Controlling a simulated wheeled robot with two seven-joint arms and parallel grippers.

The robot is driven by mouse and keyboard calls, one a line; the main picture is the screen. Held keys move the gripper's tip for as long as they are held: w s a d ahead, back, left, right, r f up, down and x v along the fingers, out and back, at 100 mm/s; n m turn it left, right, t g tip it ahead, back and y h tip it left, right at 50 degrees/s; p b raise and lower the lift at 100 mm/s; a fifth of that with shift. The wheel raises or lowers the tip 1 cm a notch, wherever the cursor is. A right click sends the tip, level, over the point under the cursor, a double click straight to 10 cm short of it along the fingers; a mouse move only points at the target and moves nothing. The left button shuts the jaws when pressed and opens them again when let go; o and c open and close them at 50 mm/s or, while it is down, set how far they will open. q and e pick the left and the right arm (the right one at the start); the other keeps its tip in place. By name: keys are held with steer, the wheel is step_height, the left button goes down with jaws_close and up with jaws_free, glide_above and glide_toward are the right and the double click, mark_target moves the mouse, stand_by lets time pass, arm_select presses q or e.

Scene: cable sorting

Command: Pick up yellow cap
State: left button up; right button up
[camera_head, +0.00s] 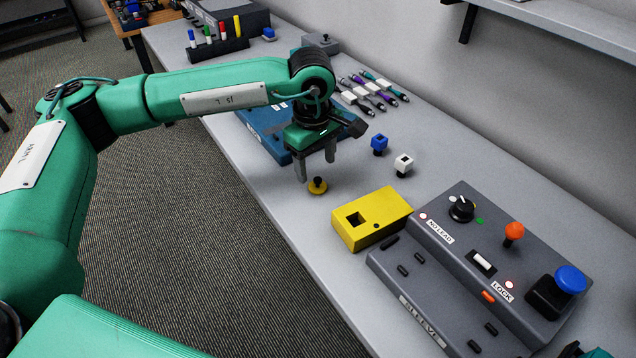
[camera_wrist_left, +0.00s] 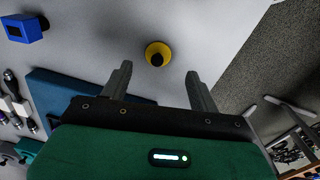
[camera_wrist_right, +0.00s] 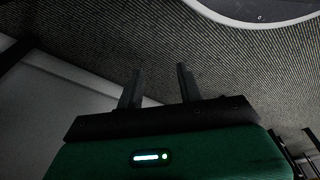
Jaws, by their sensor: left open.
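The yellow cap (camera_head: 317,189) is a small round disc with a dark centre or knob, on the grey table near its front edge. My left gripper (camera_head: 316,169) points down close above it, fingers apart, with nothing held. In the left wrist view, the yellow cap (camera_wrist_left: 148,50) shows just past and between the fingertips of my left gripper (camera_wrist_left: 159,68). Contact between them is not visible. My right gripper (camera_wrist_right: 158,70) has its fingers apart and empty, over the floor and away from the cap.
A yellow block (camera_head: 390,211) with a square hole stands right of the cap. A blue case (camera_head: 262,134) lies left, with cable connectors (camera_head: 372,92) behind. A grey control panel (camera_head: 470,240) fills the right.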

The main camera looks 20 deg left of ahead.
mark_target(317, 179)
arm_select(q)
steer(key=shift+w+f+p, duration=0.15)
steer(key=shift+f+p, duration=0.05)
steer(key=shift+f, duration=1.15)
steer(key=shift+w+f+p, duration=0.1)
steer(key=shift+f+p, duration=0.1)
steer(key=shift+f, duration=1.1)
steer(key=c, duration=1)
arm_select(e)
steer(key=f, duration=0.1)
steer(key=s+f, duration=0.1)
steer(key=shift+d+f, duration=0.2)
steer(key=shift+f, duration=0.1)
